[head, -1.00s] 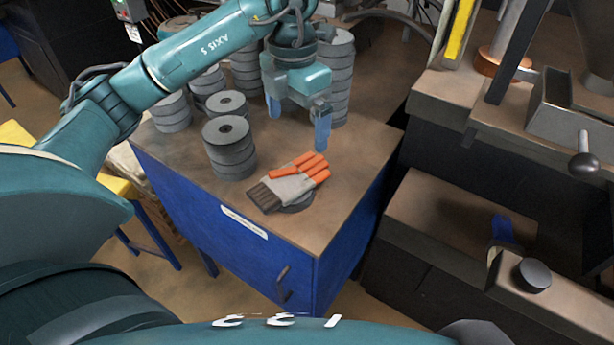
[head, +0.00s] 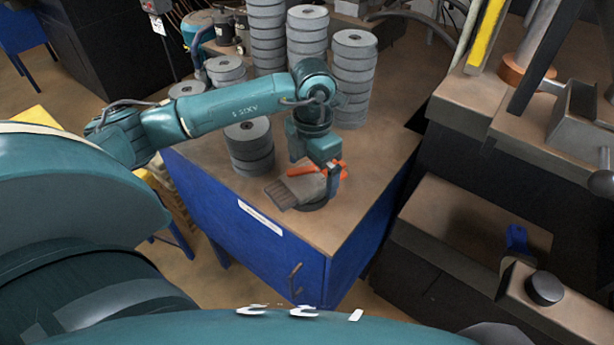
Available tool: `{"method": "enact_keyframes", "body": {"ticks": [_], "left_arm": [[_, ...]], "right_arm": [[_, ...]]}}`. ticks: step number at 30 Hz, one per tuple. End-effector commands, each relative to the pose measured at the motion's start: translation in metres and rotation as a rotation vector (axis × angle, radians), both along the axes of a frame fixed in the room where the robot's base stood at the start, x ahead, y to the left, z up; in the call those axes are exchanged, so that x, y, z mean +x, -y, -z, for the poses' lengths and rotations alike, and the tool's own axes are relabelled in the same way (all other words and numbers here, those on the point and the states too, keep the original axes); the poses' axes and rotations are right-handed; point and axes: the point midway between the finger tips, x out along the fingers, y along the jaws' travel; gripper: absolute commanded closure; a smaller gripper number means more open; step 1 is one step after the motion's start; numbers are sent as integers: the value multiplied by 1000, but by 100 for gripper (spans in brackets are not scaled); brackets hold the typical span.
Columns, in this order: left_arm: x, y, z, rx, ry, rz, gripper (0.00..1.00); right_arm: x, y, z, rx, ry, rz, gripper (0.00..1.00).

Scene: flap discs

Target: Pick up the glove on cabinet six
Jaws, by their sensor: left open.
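A glove with a grey body, orange fingers and a dark brown cuff (head: 285,193) lies on top of the blue cabinet (head: 240,235), over a grey disc (head: 318,204). My left gripper (head: 328,182) is over the orange finger end of the glove, pointing down, with a fingertip low beside it. It is open. The gripper and wrist hide part of the orange fingers. I cannot tell whether a finger touches the glove. My right gripper is not in view.
A stack of grey flap discs (head: 250,148) stands just left of the glove. Taller disc stacks (head: 354,75) stand behind my arm. The cabinet top in front and right of the glove is clear. A dark machine (head: 470,190) stands at the right.

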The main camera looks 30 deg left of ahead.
Motion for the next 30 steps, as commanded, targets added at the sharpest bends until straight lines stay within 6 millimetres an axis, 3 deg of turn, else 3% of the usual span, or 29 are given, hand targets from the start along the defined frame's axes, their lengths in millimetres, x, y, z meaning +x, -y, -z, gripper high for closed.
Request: {"method": "enact_keyframes", "body": {"ticks": [8, 25, 30], "left_arm": [[0, 0, 3, -1, 2, 0, 1], [0, 0, 3, 0, 1, 0, 47], [0, 0, 3, -1, 2, 0, 48]], "right_arm": [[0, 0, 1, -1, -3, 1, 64], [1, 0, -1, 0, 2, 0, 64], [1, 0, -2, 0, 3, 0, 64]]}}
